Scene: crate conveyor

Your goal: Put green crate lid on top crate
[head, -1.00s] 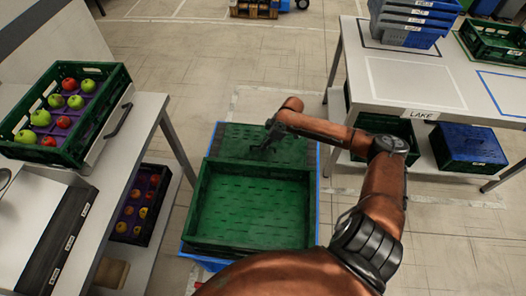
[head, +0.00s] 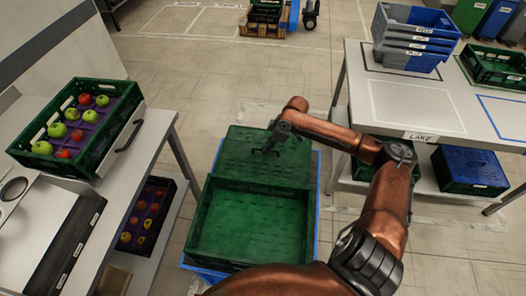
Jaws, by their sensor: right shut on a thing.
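An empty green crate (head: 250,262) stands open-topped in front of me, on something blue that shows at its edges. The green crate lid (head: 240,150) is at the crate's far side, its near edge by the crate's far rim. My right gripper (head: 264,151) is over the lid and shut on it; the fingertips are small and dark here, so the exact grip point is hard to see. My left gripper is not in view.
A left table (head: 148,135) bears a green crate of apples (head: 25,132). A right table (head: 410,103) holds stacked blue and grey crates (head: 408,58). A blue-topped crate (head: 470,168) is underneath.

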